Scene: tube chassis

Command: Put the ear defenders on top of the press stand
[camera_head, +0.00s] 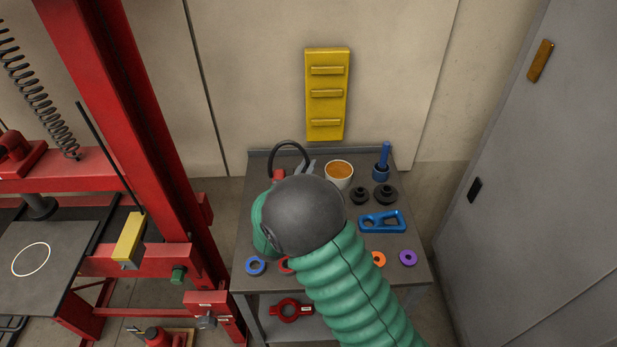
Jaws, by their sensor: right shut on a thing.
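The ear defenders show as a black headband (290,146) arching up and a red cup (278,175), at the back left of the grey workbench. The rest of them is hidden behind my right wrist. My right gripper (306,168) is at the ear defenders and shut on them; only a small grey part of it shows past the dark round wrist. The red press stand (108,120) stands at the left. It has a dark flat plate (65,252) with a white ring mark on it. My left gripper is out of view.
The workbench (414,272) also holds a white cup (339,173), a blue tool (382,163), black knobs (385,194), a blue handle (382,222) and coloured rings (408,258). A yellow block (129,236) sits on the press's right side. A grey cabinet (540,190) bounds the right.

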